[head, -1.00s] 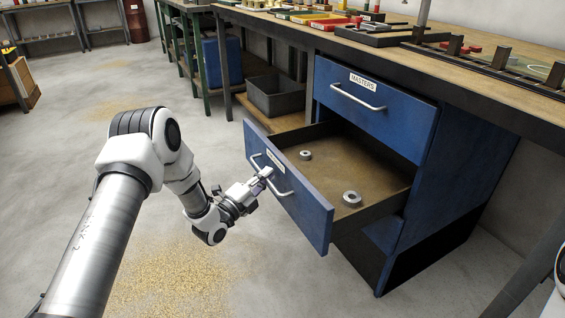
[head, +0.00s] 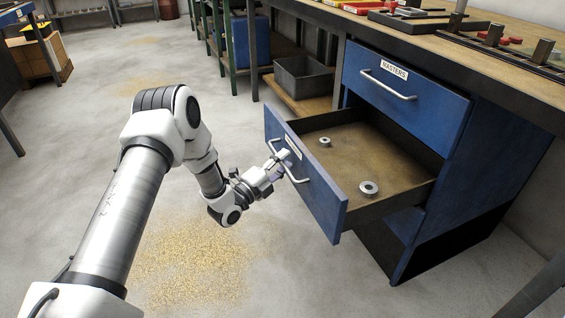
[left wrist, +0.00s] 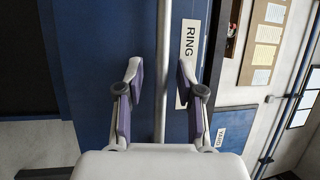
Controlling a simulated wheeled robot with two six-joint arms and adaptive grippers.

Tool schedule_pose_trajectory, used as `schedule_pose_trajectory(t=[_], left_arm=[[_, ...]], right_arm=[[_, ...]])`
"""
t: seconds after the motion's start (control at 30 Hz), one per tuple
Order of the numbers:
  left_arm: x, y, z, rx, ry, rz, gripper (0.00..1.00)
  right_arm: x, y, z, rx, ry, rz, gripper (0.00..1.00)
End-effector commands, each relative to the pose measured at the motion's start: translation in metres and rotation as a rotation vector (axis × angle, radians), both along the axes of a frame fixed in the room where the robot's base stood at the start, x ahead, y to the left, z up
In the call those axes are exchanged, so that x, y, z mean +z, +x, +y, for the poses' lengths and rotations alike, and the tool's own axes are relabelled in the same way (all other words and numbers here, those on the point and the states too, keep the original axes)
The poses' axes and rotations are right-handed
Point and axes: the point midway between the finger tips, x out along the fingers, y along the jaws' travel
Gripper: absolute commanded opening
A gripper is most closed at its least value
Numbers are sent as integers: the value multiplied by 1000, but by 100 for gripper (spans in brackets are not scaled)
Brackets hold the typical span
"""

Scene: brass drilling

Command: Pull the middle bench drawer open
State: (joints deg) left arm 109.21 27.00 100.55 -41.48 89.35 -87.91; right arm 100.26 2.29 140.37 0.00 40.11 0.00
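The blue middle drawer (head: 318,195) is pulled well out of the bench cabinet, and its brown inside shows. Two grey metal rings, one small (head: 325,142) and one larger (head: 369,187), lie in it. My left gripper (head: 284,160) is at the drawer's pale bar handle (head: 301,180). In the left wrist view, the open fingers of the left gripper (left wrist: 161,75) stand on both sides of the handle (left wrist: 161,40), with a gap on each side. The label RING (left wrist: 188,62) is beside it. My right gripper is not in view.
The upper drawer (head: 400,90) labelled MASTERS is shut above. The wooden bench top (head: 400,32) carries trays and fixtures. A grey bin (head: 303,76) is on a low shelf behind. The floor (head: 90,130) left of the drawer is clear, with shavings (head: 195,265) in front.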

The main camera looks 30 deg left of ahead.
Motion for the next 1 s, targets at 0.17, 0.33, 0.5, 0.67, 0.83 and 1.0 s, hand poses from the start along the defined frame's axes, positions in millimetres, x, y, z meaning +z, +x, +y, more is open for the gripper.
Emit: schedule_pose_trajectory(t=[0.17,0.33,0.5,0.67,0.83,1.0], left_arm=[[-3,-12,4,1,-2,3,37],[-9,-50,15,5,-6,2,37],[-17,-91,26,4,-5,2,37],[-21,-111,31,2,-2,1,37],[-21,-115,31,0,0,0,37],[-21,-114,31,0,0,0,37]], right_arm=[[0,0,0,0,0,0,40],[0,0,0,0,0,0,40],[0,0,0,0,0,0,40],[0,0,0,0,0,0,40],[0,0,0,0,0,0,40],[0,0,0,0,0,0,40]])
